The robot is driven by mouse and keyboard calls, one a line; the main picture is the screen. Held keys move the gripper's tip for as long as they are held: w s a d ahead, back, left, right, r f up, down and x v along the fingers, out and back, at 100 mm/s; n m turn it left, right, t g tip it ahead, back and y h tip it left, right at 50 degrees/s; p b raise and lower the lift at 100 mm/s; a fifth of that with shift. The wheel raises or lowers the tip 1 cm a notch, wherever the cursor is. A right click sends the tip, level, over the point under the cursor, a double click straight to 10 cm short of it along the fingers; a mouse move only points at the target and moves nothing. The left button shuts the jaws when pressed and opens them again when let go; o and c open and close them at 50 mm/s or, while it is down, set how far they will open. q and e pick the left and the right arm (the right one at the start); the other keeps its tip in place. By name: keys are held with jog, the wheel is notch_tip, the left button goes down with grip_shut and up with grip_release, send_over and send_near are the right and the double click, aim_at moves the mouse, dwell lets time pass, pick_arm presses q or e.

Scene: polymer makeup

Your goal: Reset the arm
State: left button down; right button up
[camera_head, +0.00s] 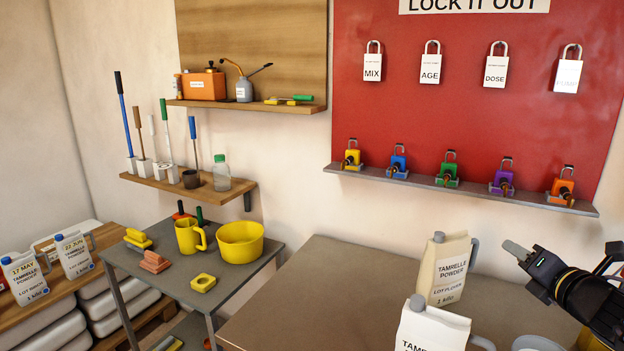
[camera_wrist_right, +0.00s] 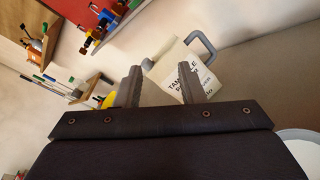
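My right gripper (camera_head: 517,251) reaches in from the right edge in the head view, above the table and to the right of a Tamrelle powder jug (camera_head: 447,268). In the right wrist view its two fingers (camera_wrist_right: 160,82) stand apart with nothing held between them. The powder jug (camera_wrist_right: 180,70) shows beyond the fingertips, partly behind the right finger. My left gripper is in neither view.
A second Tamrelle jug (camera_head: 432,327) stands at the front of the grey table (camera_head: 330,290). A red lockout board (camera_head: 480,110) hangs behind, with several coloured padlocks on its ledge (camera_head: 425,182). A side table with a yellow bowl (camera_head: 240,242) is left. The table's middle left is clear.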

jog(key=s+a+f+m+g+y+p, duration=0.2)
jog(key=s+a+f+m+g, duration=0.3)
jog(key=s+a+m, duration=0.6)
jog(key=s+a+f+m+g+y+p, duration=0.1)
jog(key=s+a+f+m+g, duration=0.4)
jog(key=s+a+m, duration=0.7)
notch_tip(320, 180, down, 2)
jog(key=s+m+y, duration=0.1)
jog(key=s+m, duration=0.1)
jog(key=m, duration=0.4)
jog(key=shift+s+a+f+m+g+p, duration=0.2)
jog(key=shift+m+g+p, duration=0.1)
jog(key=shift+m+p, duration=0.1)
